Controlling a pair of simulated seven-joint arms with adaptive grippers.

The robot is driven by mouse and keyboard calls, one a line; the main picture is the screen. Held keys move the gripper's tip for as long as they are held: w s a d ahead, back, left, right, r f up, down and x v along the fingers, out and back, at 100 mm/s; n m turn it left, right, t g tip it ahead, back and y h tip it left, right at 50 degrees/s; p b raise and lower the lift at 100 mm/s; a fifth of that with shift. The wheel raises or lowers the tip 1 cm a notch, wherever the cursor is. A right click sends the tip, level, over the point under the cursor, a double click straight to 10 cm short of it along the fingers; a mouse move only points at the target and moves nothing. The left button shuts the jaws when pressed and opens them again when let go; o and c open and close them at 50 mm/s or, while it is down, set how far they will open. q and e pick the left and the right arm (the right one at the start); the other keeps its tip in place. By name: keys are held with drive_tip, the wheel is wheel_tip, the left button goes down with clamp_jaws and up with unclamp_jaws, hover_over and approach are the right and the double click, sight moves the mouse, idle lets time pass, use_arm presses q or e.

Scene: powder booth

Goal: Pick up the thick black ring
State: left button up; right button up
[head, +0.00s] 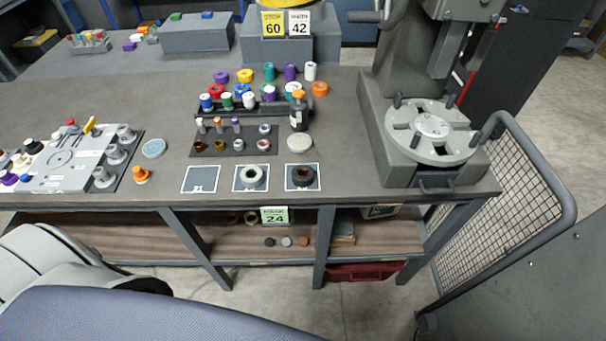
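A thick black ring (303,183) lies flat on the rightmost of three white-bordered dark squares near the bench's front edge. Its opening looks dark brown. A pale grey-green ring (251,184) lies on the middle square, left of it. The left square (201,180) is bare. Neither of my grippers shows in the head view. Nothing touches or covers the black ring.
A round pale disc (299,143) lies just behind the black ring, with a dark bottle (298,115) behind that. A grey press with a round table (430,132) stands to the right. Left are a fixture plate (62,160) and an orange knob (141,176).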

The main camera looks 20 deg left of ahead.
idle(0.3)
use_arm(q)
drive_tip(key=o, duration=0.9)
